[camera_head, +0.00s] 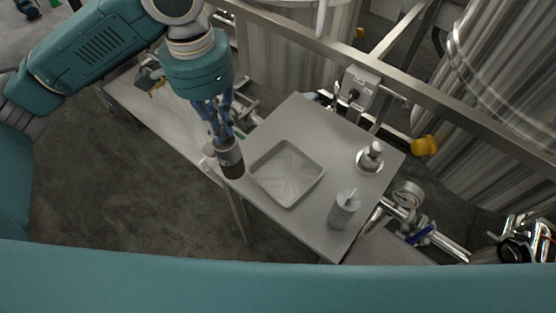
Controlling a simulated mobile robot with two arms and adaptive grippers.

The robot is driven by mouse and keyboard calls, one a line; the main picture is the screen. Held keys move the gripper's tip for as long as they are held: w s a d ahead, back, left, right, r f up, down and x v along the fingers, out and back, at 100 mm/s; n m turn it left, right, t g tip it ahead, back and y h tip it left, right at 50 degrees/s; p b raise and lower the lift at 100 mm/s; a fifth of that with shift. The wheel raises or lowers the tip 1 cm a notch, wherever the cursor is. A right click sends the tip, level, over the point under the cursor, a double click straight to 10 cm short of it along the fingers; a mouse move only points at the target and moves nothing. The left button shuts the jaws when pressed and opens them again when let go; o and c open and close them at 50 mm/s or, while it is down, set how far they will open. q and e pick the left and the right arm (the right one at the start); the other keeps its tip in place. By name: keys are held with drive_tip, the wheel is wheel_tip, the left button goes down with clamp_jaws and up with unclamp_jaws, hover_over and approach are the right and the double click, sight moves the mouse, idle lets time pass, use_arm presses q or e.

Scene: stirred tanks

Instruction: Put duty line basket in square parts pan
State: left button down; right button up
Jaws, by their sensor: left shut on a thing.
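The square parts pan (262,183) is a shallow grey tray with a raised rim, lying on the metal table. It looks empty. My left gripper (222,132) comes down from above and is shut on the duty line basket (231,160), a small cylinder with a grey upper part and a dark brown lower part. The basket is roughly upright at the table's left edge, just left of the pan and outside its rim. I cannot tell whether its base is above the table or touching it. My right gripper is not in view.
On the table (318,124), a white canister (344,208) stands right of the pan near the front edge, and a metal fitting (371,157) stands at the right. A rail with a grey box (358,87) runs behind. The table's back part is clear.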

use_arm(q)
drive_tip(key=w+d+r+m+p, duration=0.2)
drive_tip(key=w+d+r+m, duration=0.2)
drive_tip(key=d+r+m, duration=1)
wheel_tip(320, 180, down, 23)
drive_tip(key=a+m+p, duration=0.1)
drive_tip(key=m+p, duration=0.1)
drive_tip(key=p, duration=0.2)
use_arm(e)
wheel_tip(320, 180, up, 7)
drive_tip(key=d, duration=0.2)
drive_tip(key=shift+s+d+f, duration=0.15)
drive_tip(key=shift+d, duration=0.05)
use_arm(q)
drive_tip(key=shift+w+f, duration=0.1)
drive_tip(key=c, duration=1.8)
unclamp_jaws()
drive_tip(key=shift+c, duration=0.2)
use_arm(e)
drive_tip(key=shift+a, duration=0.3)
